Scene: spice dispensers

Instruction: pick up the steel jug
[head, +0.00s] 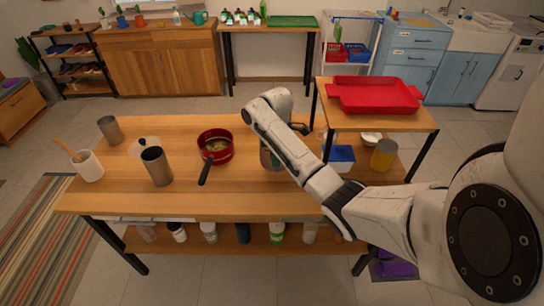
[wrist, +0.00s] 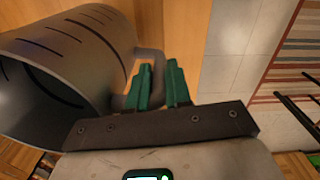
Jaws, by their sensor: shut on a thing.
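The steel jug (wrist: 85,45) fills the left of the wrist view, a grey cylinder with dark marks on its wall and its open mouth toward the lower left. Its handle (wrist: 146,52) reaches to my gripper (wrist: 160,72), whose green fingers are shut on it. In the head view, the jug (head: 267,157) shows only in part at the table's right side, behind my arm. My fingers are hidden there. I cannot tell whether the jug's base touches the table.
The wooden table (head: 250,200) also holds a red pan (head: 216,148) with its handle toward the front, two grey cylinders (head: 157,167) (head: 110,130), and a white crock (head: 89,166) with a wooden spoon. A higher side table (head: 372,122) with a red tray (head: 374,95) stands at right.

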